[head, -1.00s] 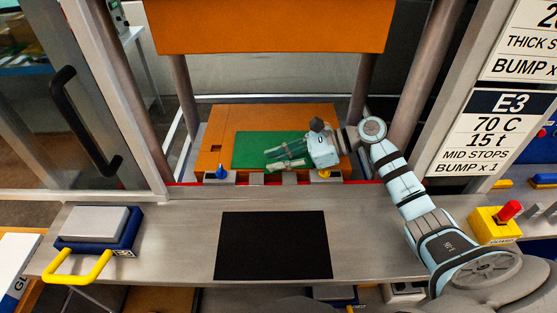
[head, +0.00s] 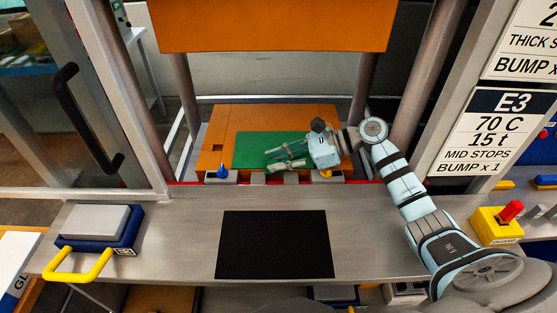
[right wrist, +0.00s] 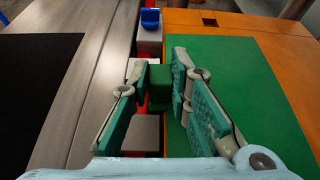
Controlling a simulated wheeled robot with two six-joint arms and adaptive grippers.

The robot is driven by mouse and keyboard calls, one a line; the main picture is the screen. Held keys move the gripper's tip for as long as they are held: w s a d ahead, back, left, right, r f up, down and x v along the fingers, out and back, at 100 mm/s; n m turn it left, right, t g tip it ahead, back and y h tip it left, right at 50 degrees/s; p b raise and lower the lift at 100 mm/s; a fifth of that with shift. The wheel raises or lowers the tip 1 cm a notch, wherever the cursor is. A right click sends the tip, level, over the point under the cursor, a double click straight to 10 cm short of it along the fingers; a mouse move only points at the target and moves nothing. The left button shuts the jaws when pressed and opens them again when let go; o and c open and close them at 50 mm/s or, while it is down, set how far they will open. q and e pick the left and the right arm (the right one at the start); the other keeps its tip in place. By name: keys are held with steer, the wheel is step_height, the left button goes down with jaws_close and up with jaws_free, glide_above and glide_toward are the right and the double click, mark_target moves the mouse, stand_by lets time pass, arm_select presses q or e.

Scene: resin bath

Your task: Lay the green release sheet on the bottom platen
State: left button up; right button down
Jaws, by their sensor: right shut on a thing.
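The green release sheet (head: 258,146) is over the orange bottom platen (head: 215,140), inside the platen's edges. It also shows in the right wrist view (right wrist: 235,75), with the platen (right wrist: 265,35) around its far and right sides. It looks flat; I cannot tell whether a small gap is under it. My right gripper (head: 278,160) is over the front edge of the sheet. In the right wrist view its fingers (right wrist: 158,68) close around a small green block-like tab (right wrist: 158,88) at the sheet's near-left edge. My left gripper is not in view.
The orange upper platen (head: 270,25) hangs above, between steel columns. A blue knob (head: 222,171) and a yellow one (head: 325,174) sit on grey blocks along the platen's front. A black mat (head: 275,245) lies on the steel bench. A blue box with yellow handle (head: 100,230) stands left.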

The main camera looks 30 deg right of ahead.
steer(key=shift+s+f, duration=0.2)
steer(key=shift+f, duration=0.3)
steer(key=c, duration=1.4)
jaws_free()
step_height(320, 180, up, 11)
steer(key=shift+w, duration=0.15)
